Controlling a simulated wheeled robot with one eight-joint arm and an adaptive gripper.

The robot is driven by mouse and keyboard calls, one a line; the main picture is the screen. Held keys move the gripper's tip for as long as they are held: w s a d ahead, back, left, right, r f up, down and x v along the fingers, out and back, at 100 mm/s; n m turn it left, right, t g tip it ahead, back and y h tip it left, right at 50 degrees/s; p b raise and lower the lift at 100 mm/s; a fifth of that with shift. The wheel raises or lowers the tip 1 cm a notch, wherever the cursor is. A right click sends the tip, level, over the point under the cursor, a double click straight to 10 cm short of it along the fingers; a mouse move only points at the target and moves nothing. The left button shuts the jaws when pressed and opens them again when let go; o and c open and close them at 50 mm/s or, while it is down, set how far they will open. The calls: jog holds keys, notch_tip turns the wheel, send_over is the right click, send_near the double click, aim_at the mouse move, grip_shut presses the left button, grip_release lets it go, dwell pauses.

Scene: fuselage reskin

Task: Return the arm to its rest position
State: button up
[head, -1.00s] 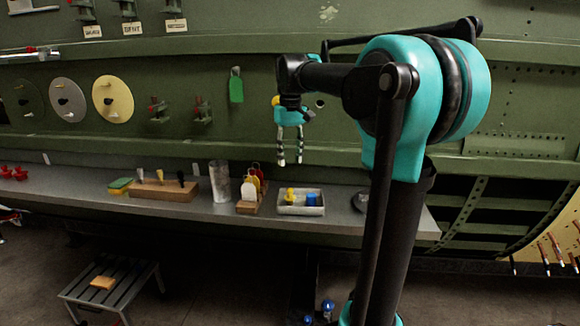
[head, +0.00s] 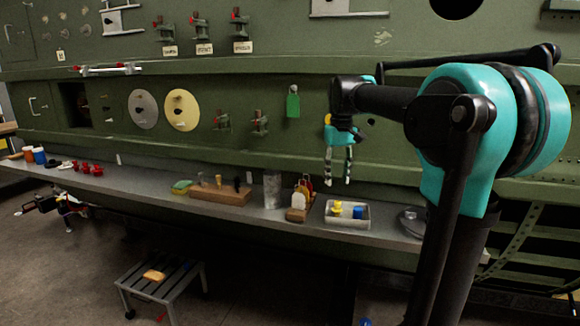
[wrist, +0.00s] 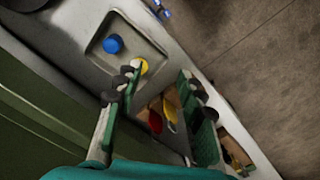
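My gripper (head: 339,182) hangs down in the head view at the end of my teal and black arm. It is in front of the green fuselage wall, above the shelf and the grey tray. Its two fingers are apart and nothing shows between them that is held. In the wrist view my gripper (wrist: 158,112) also has its fingers spread, with the shelf below. My upper arm (head: 470,140) fills the right of the head view and hides part of the wall and shelf.
A grey tray (head: 347,223) holding yellow and blue items stands on the long shelf (head: 140,178). A wooden block (head: 220,194), a clear cylinder (head: 272,190) and a rack of tags (head: 297,214) stand left of it. A step stool (head: 165,290) stands on the floor. Open floor (head: 60,270) lies left.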

jog(key=s+d+f, duration=0.1)
jog(key=s+f, duration=0.1)
jog(key=f, duration=0.3)
jog(key=s+f+m+t, duration=0.1)
jog(key=s+f, duration=0.2)
jog(key=f, duration=0.2)
jog(key=s+d+f+t, duration=0.1)
jog(key=s+f, duration=0.2)
jog(key=f, duration=0.2)
jog(key=shift+s+d+f+m, duration=0.1)
jog(key=shift+d+f+m, duration=0.1)
jog(key=shift+d+m, duration=0.1)
jog(key=s+d+f+m+t, duration=0.1)
jog(key=s+f+t, duration=0.1)
jog(key=s+f, duration=1)
jog(key=shift+s+d+f+m, duration=0.35)
jog(key=shift+f+m, duration=0.05)
jog(key=shift+f, duration=0.3)
